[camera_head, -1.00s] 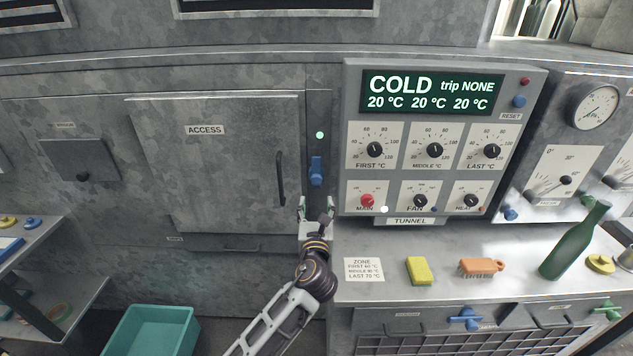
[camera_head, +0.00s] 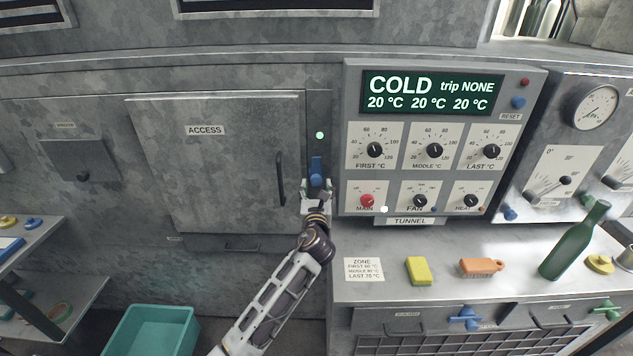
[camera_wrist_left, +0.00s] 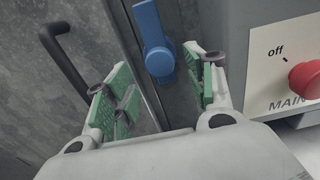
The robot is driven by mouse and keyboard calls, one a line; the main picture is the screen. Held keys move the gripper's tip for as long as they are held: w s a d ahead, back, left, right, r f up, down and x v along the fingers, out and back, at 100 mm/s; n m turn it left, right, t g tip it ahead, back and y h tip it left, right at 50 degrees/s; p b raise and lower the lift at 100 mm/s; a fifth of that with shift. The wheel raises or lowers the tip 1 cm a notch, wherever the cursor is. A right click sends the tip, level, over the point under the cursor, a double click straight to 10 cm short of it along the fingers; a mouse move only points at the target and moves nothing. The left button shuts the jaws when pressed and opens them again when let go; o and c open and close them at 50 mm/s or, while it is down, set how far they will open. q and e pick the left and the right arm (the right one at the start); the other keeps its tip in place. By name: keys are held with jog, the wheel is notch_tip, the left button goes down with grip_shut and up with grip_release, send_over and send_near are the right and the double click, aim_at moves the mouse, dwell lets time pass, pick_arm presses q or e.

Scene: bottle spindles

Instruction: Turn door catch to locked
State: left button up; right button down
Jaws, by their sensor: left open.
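The door catch is a blue lever (camera_head: 316,169) on the narrow strip right of the ACCESS door (camera_head: 215,165). It stands upright in the head view. My left gripper (camera_head: 317,186) is open just below it, at its lower end. In the left wrist view the blue catch (camera_wrist_left: 153,40) rises beyond the green-padded fingers, and its rounded lower end lies between the lines of the open fingers (camera_wrist_left: 163,95). I cannot tell whether a finger touches it. My right gripper is not in view.
The door's dark handle (camera_head: 280,178) is left of the catch. The control panel (camera_head: 350,200) with its red MAIN knob (camera_head: 367,201) stands close on the right. A worktop (camera_head: 400,292) below holds a yellow sponge (camera_head: 418,271), an orange brush (camera_head: 481,267) and a green bottle (camera_head: 575,241).

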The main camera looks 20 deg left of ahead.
aim_at(316, 182)
pick_arm(q)
jog(key=x, duration=0.2)
jog(key=shift+w+a, duration=0.1)
jog(key=shift+w, duration=0.3)
jog(key=shift+w+a, duration=0.1)
jog(key=shift+w, duration=0.25)
jog(key=shift+w+a, duration=0.15)
jog(key=shift+w, duration=0.55)
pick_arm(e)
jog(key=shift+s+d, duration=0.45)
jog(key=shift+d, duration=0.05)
pick_arm(q)
jog(key=c, duration=1.2)
grip_shut()
jog(key=shift+a, duration=0.1)
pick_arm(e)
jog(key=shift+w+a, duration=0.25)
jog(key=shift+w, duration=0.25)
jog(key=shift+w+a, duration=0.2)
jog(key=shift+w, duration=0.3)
